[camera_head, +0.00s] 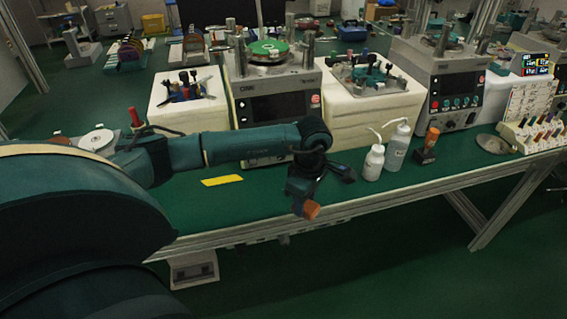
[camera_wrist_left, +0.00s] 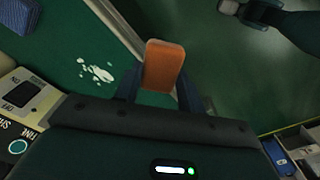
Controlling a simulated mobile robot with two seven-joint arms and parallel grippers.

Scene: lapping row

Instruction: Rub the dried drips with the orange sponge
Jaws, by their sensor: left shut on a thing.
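My left gripper (camera_head: 304,199) is shut on the orange sponge (camera_head: 311,209) and holds it over the front edge of the green bench. In the left wrist view the sponge (camera_wrist_left: 164,66) stands out between the two dark fingers (camera_wrist_left: 165,92). The dried drips (camera_wrist_left: 97,72) are pale whitish spots on the green bench top, left of the sponge in that view and apart from it. I cannot make out the drips in the head view. My right gripper does not show clearly in either view.
The green bench (camera_head: 262,196) holds a yellow strip (camera_head: 222,180), a white bottle (camera_head: 373,163), a clear bottle (camera_head: 397,146) and an orange-topped item (camera_head: 428,147). Lapping machines (camera_head: 276,97) and white blocks stand behind. Floor lies beyond the front edge.

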